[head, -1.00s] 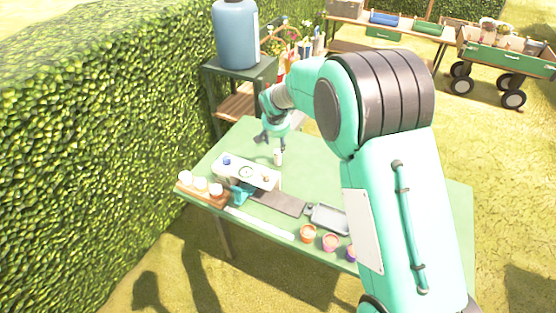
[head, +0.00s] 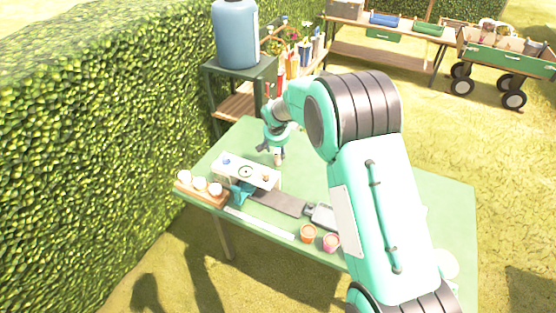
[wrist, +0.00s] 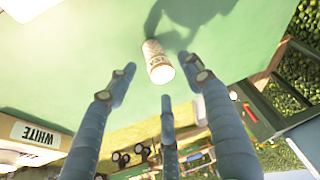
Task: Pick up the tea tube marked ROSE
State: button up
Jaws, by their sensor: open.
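A small pale tube with a tan patterned label (wrist: 155,60) is on the green table; its label is too small for me to read ROSE. It also shows in the head view (head: 278,159), beside the white holder. My gripper (head: 272,148) is just over and beside the tube in the head view. In the wrist view my gripper (wrist: 160,80) has its fingers spread, with the tube's white end between and beyond the fingertips. No finger clearly touches it.
A white holder (head: 232,171) with round items stands close in front; a box face marked WHITE (wrist: 38,133) shows in the wrist view. The table behind is clear.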

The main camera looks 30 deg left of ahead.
aim_at(278, 152)
jog(key=shift+b+x, duration=0.8)
jog(key=shift+x, duration=1.8)
jog(key=shift+s, duration=0.2)
jog(key=c, duration=1.1)
